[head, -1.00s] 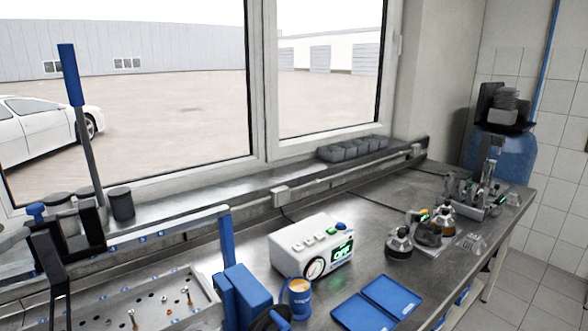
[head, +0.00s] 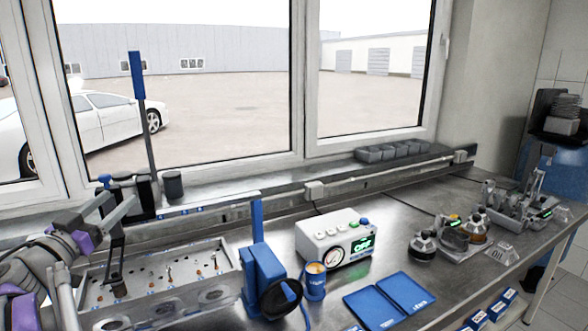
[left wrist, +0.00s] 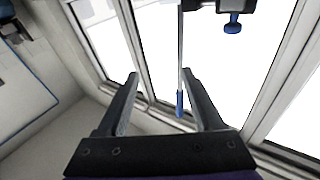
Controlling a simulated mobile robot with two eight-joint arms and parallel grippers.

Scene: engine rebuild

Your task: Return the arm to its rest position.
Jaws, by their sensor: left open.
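My left arm comes in at the lower left of the head view, grey with purple joints. Its gripper (head: 122,203) is at the left end of the bench, in front of the dark press stand with the long lever (head: 146,125). In the left wrist view the two dark fingers (left wrist: 160,73) are spread apart with nothing between them. That view looks toward the window and is turned upside down. The lever's blue handle (left wrist: 180,103) shows beyond the fingers. My right gripper is not in view.
A metal tray with small parts (head: 225,253) lies below the arm. The window is behind.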

